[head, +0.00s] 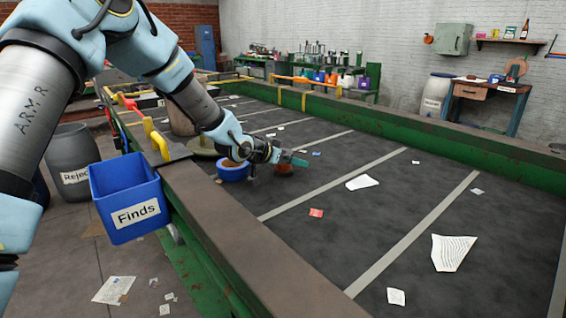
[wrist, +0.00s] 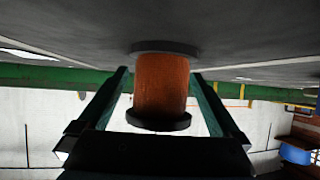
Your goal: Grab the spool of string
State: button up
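The spool of string (wrist: 161,85) has an orange-brown winding between two dark end discs. In the wrist view it stands between the two fingers of my gripper (wrist: 160,78), with a narrow gap visible on each side, so the gripper looks open around it. The wrist view shows the belt at the top, with one end disc of the spool against it. In the head view the spool (head: 284,170) is a small brown shape on the belt below my gripper (head: 292,160), which partly hides it.
A blue round container (head: 232,175) with brown contents sits just left of my gripper on the belt (head: 330,240). Paper scraps (head: 362,182) lie scattered. The blue Finds bin (head: 128,200) hangs on the near rail (head: 240,240). Free belt lies to the right.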

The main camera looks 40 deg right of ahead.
jog(key=c, duration=1.3)
jog(key=shift+r, duration=0.1)
